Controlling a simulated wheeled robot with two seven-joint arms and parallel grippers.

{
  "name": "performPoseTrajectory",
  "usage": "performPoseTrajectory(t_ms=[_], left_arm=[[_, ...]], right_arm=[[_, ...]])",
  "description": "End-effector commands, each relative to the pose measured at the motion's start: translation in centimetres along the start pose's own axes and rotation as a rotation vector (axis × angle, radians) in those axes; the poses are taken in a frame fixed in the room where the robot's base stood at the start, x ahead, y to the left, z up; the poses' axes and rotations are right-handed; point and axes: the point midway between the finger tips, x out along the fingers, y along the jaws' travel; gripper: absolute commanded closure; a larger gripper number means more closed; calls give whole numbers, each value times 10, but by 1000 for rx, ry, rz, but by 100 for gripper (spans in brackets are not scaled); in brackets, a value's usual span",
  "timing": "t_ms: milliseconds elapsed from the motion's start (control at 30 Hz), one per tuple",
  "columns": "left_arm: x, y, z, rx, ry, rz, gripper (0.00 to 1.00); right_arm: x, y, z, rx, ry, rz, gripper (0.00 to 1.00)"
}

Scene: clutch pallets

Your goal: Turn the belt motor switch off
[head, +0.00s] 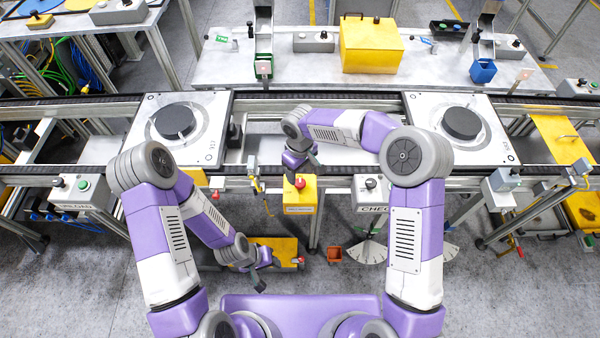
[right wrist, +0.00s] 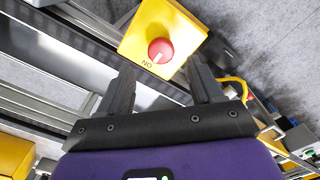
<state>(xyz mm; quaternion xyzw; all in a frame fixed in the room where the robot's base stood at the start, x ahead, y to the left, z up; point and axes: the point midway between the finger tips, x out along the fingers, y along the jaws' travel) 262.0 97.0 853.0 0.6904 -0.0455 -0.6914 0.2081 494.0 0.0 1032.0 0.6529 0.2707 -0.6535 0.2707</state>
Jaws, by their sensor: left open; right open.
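The belt motor switch is a red round knob (head: 300,183) on a yellow box (head: 299,198) at the front of the conveyor. In the right wrist view the red knob (right wrist: 160,48) sits on the yellow box face (right wrist: 140,32), with a pale mark on it near the printed word ON. My right gripper (head: 301,167) is open and empty, just above the knob in the head view. In the right wrist view its fingertips (right wrist: 161,64) point at the box, with the knob beyond the gap between them. My left gripper (head: 266,268) is open, low in front of the conveyor.
Two pallets with black discs, left (head: 200,150) and right (head: 490,145), sit on the conveyor. A CHECK box (head: 369,190) stands right of the switch box. A button box (head: 82,190) is at the left.

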Motion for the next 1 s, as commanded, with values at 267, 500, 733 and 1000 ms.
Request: performPoseTrajectory(t_ms=[267,500,733,1000], left_arm=[[-2,1,0,0,0,0,57],[-2,1,0,0,1,0,57],[-2,1,0,0,1,0,57],[-2,1,0,0,0,0,57]], right_arm=[[42,0,0,1,-2,-1,35],[53,0,0,1,1,0,35],[53,0,0,1,0,0,42],[53,0,0,1,0,0,84]])
